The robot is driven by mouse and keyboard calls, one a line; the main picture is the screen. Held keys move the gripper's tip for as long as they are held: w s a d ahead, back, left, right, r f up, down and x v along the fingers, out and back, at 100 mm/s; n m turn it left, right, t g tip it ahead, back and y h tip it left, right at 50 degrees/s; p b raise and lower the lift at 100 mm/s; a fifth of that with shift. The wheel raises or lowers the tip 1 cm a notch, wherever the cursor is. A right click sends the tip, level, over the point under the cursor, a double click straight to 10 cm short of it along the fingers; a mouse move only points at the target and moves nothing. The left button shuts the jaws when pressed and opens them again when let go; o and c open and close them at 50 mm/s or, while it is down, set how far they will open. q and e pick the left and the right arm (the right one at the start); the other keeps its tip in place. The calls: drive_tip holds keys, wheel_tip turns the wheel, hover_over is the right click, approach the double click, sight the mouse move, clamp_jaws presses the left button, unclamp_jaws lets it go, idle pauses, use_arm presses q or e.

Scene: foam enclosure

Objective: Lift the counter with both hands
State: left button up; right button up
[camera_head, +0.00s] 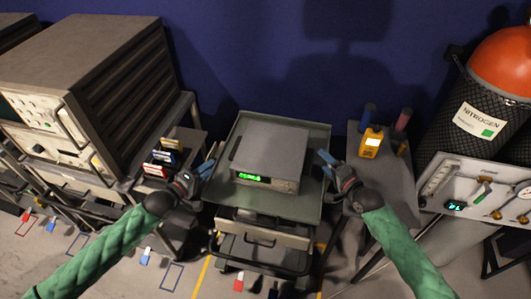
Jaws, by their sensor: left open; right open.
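The counter (268,150) is a grey box with a green lit display on its front face. It rests flat on the tray top of a cart (226,203). My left gripper (208,168) is open at the left edge of the cart, apart from the counter's left side. My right gripper (325,158) is open at the right edge of the cart, apart from the counter's right side. Both grippers are empty. The counter's back and underside are hidden.
A large rack instrument (85,70) stands at the left, with a small shelf of coloured boxes (163,156) beside it. At the right, a side table (386,182) holds a yellow meter (371,142) and small cylinders. A nitrogen tank (484,110) stands behind a gauge panel (470,188).

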sight(312, 152)
use_arm(q)
drive_tip(key=shift+w+a, duration=0.15)
use_arm(e)
drive_tip(key=shift+w, duration=0.2)
use_arm(q)
drive_tip(key=shift+w+d, duration=0.4)
drive_tip(key=shift+w, duration=0.15)
use_arm(e)
drive_tip(key=shift+w+a, duration=0.25)
drive_tip(key=shift+w, duration=0.1)
use_arm(q)
drive_tip(key=x, duration=1)
drive_tip(key=shift+w+d+f, duration=0.1)
drive_tip(key=shift+w+d, duration=0.1)
drive_tip(key=shift+w, duration=0.05)
use_arm(e)
drive_tip(key=x, duration=0.7)
use_arm(q)
drive_tip(key=c, duration=0.9)
use_arm(e)
drive_tip(key=c, duration=0.9)
clamp_jaws()
